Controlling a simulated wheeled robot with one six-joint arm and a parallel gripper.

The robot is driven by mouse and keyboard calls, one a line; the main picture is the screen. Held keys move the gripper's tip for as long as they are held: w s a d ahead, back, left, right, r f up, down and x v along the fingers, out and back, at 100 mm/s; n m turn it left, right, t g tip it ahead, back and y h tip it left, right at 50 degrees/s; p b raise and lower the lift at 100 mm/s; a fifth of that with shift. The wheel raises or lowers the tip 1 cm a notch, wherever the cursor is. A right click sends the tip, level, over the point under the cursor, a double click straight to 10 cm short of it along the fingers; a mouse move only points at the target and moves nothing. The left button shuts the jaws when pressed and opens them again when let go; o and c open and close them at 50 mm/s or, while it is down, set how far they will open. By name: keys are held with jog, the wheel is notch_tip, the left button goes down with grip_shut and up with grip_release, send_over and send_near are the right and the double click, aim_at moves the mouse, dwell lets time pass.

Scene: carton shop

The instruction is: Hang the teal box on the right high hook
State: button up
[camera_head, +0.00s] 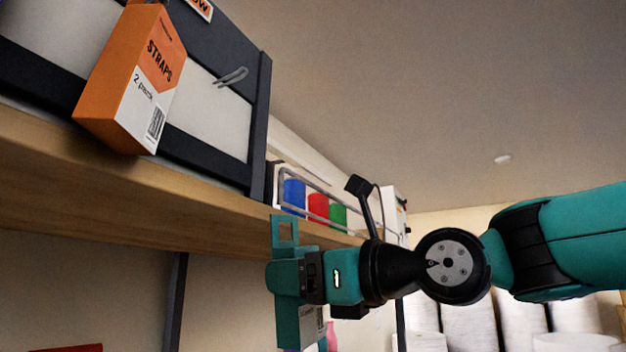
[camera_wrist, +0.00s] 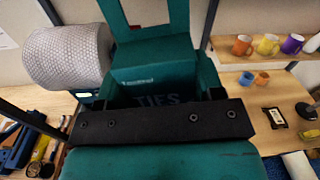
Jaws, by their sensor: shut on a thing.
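The teal box (camera_head: 289,325) is in my gripper (camera_head: 292,277), upright, with its hang tab and square hole pointing up. In the wrist view the teal box (camera_wrist: 150,76) shows the word TIES, partly hidden behind the dark gripper bar. My gripper is shut on it. The right high hook (camera_head: 233,77) is a bare metal prong on the pale, dark-framed panel at upper left. The box is below and to the right of this hook, apart from it.
An orange STRAPS box (camera_head: 135,80) hangs on the panel left of the bare hook. A wooden shelf (camera_head: 150,190) runs beneath the panel. Blue, red and green items (camera_head: 318,208) stand behind a rail near my gripper. Mugs (camera_wrist: 267,44) stand on another shelf.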

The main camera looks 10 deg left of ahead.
jog(key=n+p, duration=0.1)
jog(key=p, duration=0.7)
send_near(218, 127)
jog(key=s+d+r, duration=0.1)
jog(key=d, duration=0.3)
jog(key=shift+g, duration=0.4)
jog(key=shift+b+x, duration=0.35)
jog(key=shift+x, duration=4)
jog(key=shift+w+a+f, duration=0.2)
jog(key=shift+a+f, duration=0.2)
jog(key=shift+a, duration=0.35)
jog(key=o, duration=1)
jog(key=shift+o, duration=0.2)
